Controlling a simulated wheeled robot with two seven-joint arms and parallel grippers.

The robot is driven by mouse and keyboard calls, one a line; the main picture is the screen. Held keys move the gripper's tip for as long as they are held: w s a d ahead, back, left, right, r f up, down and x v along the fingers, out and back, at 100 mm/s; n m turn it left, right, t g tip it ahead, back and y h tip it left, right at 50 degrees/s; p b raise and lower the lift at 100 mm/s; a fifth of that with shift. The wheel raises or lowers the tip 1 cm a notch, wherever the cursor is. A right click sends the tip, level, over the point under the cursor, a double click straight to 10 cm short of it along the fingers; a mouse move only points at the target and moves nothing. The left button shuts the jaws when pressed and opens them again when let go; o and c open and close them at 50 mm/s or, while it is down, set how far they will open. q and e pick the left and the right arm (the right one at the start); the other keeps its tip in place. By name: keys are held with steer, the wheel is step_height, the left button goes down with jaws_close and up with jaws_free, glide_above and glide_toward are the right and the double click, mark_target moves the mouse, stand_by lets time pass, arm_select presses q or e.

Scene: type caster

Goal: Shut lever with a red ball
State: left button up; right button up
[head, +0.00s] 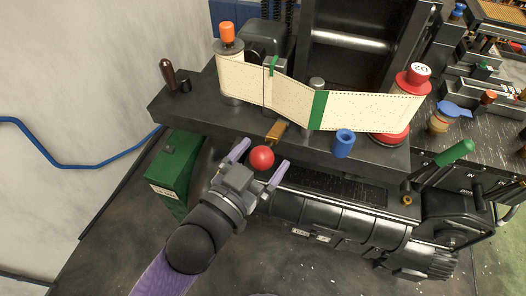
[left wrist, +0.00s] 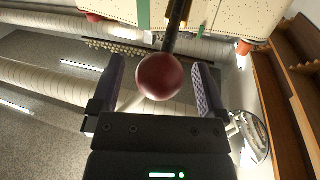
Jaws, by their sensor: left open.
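The lever's red ball (head: 262,158) sits at the front edge of the dark machine top, below a small brass-coloured bracket (head: 276,132). In the left wrist view the red ball (left wrist: 160,77) hangs on a dark rod (left wrist: 177,25). My left gripper (head: 259,160) is open, with one purple finger on each side of the ball. In the left wrist view the fingers of my left gripper (left wrist: 158,85) show gaps to the ball on both sides. I cannot tell how deep the ball sits between them. My right gripper is not in view.
A punched paper tape (head: 370,112) runs across the machine top between a spool with an orange cap (head: 228,34) and a red spool (head: 413,78). A blue cylinder (head: 343,143) stands right of the ball. A green box (head: 175,170) is left of my gripper.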

arm_select(q)
steer(key=shift+w+d, duration=0.25)
steer(key=shift+w, duration=0.05)
jaws_close()
stand_by(0.3)
